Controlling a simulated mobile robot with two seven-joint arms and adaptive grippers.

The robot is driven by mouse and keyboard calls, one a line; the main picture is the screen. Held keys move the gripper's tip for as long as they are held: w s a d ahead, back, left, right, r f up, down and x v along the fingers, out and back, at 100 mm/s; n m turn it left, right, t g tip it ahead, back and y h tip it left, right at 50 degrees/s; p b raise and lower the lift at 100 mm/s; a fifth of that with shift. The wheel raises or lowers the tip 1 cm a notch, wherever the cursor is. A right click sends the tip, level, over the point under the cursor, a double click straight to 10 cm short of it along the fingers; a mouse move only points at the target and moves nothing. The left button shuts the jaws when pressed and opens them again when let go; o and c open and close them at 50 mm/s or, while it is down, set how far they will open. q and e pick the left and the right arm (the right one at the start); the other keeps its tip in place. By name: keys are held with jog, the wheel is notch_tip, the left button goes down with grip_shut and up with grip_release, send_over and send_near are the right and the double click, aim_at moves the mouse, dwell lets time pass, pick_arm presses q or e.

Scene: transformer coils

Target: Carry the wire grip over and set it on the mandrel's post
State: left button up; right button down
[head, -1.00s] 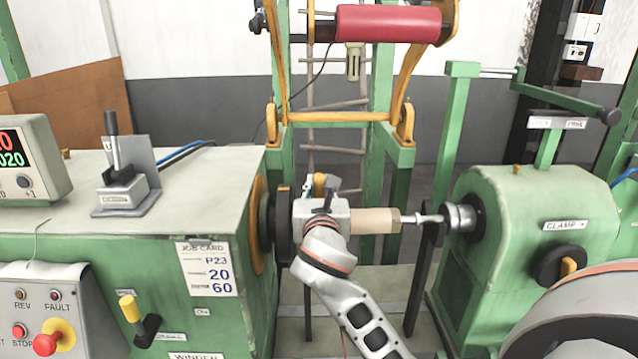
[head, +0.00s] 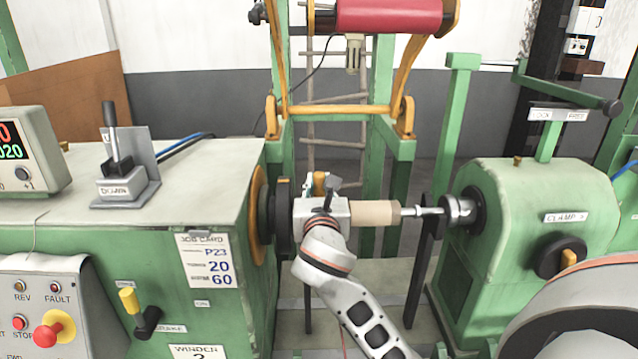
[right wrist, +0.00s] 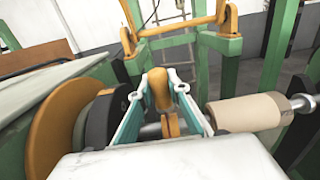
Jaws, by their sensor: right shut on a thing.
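The wire grip (right wrist: 158,92), with a rounded orange handle, is between the two fingers of my right gripper (right wrist: 166,88) in the right wrist view. In the head view my right gripper (head: 320,188) is over the left end of the mandrel, beside the dark disc (head: 283,222), and the wrist hides much of that end. The mandrel's tan cylinder (head: 373,213) lies level to the right of the gripper and also shows in the right wrist view (right wrist: 245,112). I cannot make out the post, nor whether the grip touches it. My left gripper is out of view.
The green winder cabinet (head: 120,255) stands at the left and the green tailstock (head: 525,215) at the right. A yellow frame bar (head: 335,111) and a red roller (head: 388,15) are behind. A dark upright (head: 418,275) stands near the shaft's right end.

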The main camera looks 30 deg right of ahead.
jog(key=shift+f, duration=0.85)
dwell(0.3)
jog(key=c, duration=1.8)
grip_release()
jog(key=shift+c, duration=0.2)
jog(key=v, duration=1.2)
